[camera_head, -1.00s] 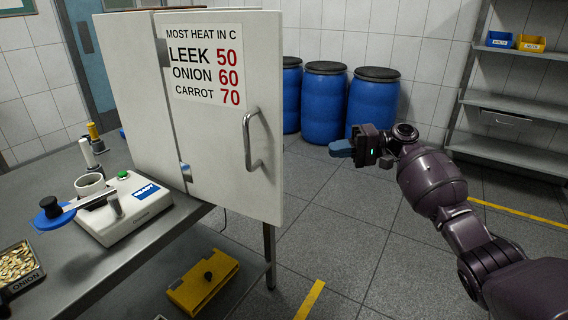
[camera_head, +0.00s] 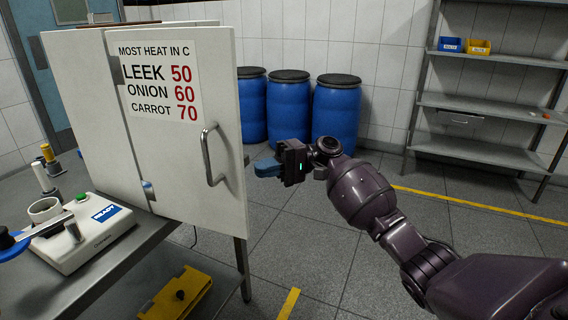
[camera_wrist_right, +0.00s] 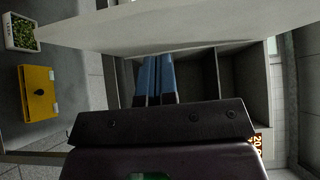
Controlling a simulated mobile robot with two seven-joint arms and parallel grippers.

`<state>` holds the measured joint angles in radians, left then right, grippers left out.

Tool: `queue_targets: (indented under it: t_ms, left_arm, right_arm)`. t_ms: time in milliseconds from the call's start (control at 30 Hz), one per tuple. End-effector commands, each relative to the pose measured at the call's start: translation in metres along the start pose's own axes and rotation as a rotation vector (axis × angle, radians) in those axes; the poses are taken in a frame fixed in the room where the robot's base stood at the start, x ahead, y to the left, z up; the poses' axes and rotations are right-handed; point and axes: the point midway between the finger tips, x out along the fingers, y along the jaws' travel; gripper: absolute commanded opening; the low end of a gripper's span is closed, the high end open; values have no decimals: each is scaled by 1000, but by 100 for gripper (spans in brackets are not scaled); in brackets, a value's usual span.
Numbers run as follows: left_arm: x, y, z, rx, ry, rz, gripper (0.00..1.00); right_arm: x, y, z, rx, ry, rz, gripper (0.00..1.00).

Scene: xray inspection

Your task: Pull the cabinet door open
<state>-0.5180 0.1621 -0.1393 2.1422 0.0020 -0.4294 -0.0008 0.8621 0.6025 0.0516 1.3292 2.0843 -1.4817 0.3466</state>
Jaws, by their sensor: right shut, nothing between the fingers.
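The white cabinet door (camera_head: 195,135) carries a heat sign and a metal bar handle (camera_head: 207,155). It stands ajar; in the right wrist view the door (camera_wrist_right: 190,25) spans the top, with grey open compartments (camera_wrist_right: 200,80) beyond its edge. My right gripper (camera_head: 260,168) is just right of the door's free edge in the head view, at about handle height. Its blue fingers (camera_wrist_right: 154,80) are closed together, empty, and point toward the compartments in the right wrist view. I cannot tell whether they touch the door.
A bench with a white device (camera_head: 85,235) stands left. A yellow case (camera_head: 175,298) lies below it. Several blue barrels (camera_head: 290,108) line the back wall. A metal shelf (camera_head: 480,105) with blue and yellow bins stands right. Floor right of the door is open.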

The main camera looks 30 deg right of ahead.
Motion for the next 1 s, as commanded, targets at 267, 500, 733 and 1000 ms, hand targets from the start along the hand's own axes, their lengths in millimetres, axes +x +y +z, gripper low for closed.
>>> queue_targets:
  t_ms: [267,500,733,1000]
  left_arm:
    - [-4,1,-9,-7,16,-1,43]
    - [-4,2,-8,-11,14,-2,43]
    - [-4,2,-8,-11,13,-2,43]
    - [-11,-2,-30,-9,50,-7,43]
  right_arm:
    - [24,-2,23,-3,0,1,0]
    - [30,0,28,0,1,1,0]
    - [30,0,28,0,1,1,0]
    - [41,-8,41,-8,47,0,0]
